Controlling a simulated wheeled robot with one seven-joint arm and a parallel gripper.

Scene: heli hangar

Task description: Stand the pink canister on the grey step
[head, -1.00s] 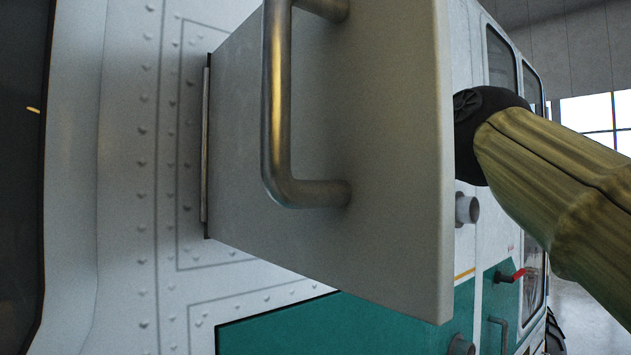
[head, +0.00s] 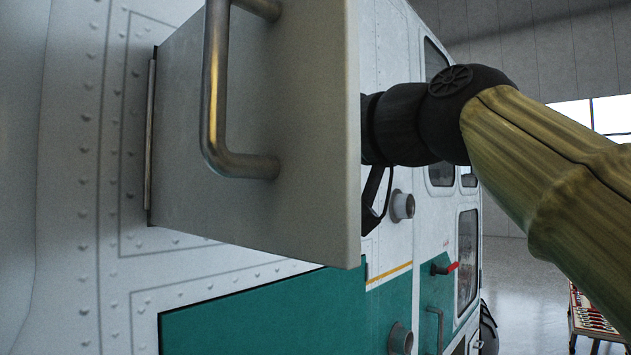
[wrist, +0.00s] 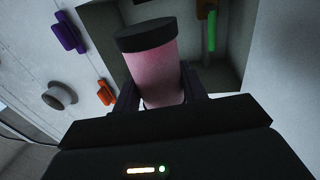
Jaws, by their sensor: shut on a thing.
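The pink canister (wrist: 155,75) with its black lid shows in the wrist view. It sits between the two dark fingers of my gripper (wrist: 160,94), which is shut on it. The canister looks slightly tilted in that view, and its lower end is hidden by the gripper body. In the head view my arm reaches behind an open grey hatch door (head: 300,130), which hides the canister and the fingertips. I cannot make out the grey step for certain in either view.
A dark recess (wrist: 225,75) lies behind the canister, with a green bar (wrist: 212,32) in it. Purple (wrist: 67,33) and orange (wrist: 105,92) handles and a round grey port (wrist: 60,96) are on the nearby wall. The hatch door has a metal handle (head: 213,100).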

